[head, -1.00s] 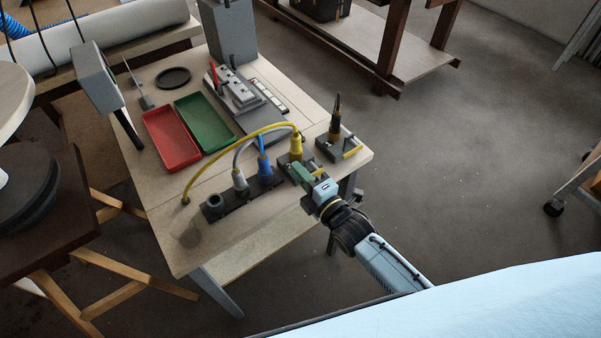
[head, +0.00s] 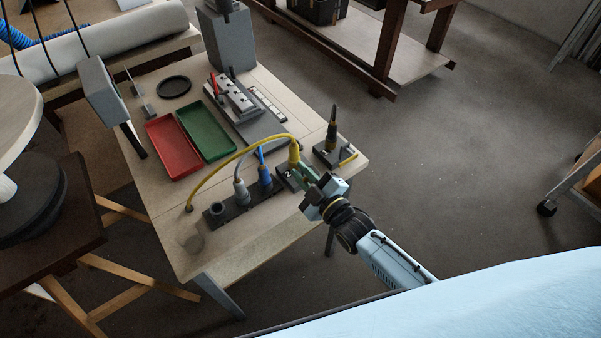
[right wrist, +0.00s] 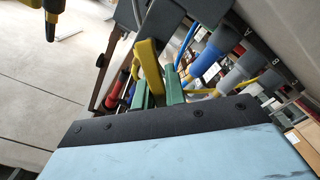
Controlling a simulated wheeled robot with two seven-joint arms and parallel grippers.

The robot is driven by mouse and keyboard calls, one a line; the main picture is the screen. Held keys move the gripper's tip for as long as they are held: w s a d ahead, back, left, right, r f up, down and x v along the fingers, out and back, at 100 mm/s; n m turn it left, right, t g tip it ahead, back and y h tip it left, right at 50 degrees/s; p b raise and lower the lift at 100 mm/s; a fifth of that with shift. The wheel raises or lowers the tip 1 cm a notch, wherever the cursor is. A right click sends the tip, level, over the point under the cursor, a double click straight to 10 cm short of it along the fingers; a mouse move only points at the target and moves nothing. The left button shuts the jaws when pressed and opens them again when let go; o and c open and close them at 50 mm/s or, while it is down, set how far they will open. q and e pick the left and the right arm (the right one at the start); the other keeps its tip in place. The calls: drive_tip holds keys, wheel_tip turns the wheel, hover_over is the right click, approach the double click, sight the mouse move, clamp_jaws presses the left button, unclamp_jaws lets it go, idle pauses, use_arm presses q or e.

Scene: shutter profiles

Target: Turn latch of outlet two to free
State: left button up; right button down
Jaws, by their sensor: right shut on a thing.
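The outlet two block (head: 285,176), marked 2, sits near the right front edge of the workbench. A yellow plug (head: 294,154) stands upright in it, with a yellow cable arching left. My right gripper (head: 309,177) is at the block's right side, its green fingers low beside the plug. In the right wrist view the yellow latch bar (right wrist: 149,65) stands between the green fingers (right wrist: 158,93), which are shut on it. In the head view the gripper hides this latch, so its exact angle is unclear there. My left gripper is out of view.
Another block (head: 330,154) with a dark plug and a yellow latch (head: 348,159) stands just behind right. A dark socket strip (head: 240,203) with grey and blue plugs lies left. Red (head: 172,147) and green (head: 207,132) trays are farther back.

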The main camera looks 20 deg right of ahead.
drive_tip(key=shift+w+d+r+m+p, duration=0.2)
drive_tip(key=shift+d+m, duration=0.25)
drive_tip(key=shift+m, duration=1)
drive_tip(key=shift+w+d+r+m+p, duration=0.15)
drive_tip(key=shift+d+m, duration=0.3)
drive_tip(key=shift+m, duration=1.05)
drive_tip(key=shift+w+d+r+m+p, duration=0.15)
drive_tip(key=shift+d+m, duration=0.3)
drive_tip(key=shift+m, duration=1)
drive_tip(key=shift+s, duration=0.1)
drive_tip(key=c, duration=1.4)
unclamp_jaws()
drive_tip(key=shift+c, duration=0.2)
drive_tip(key=v, duration=1.3)
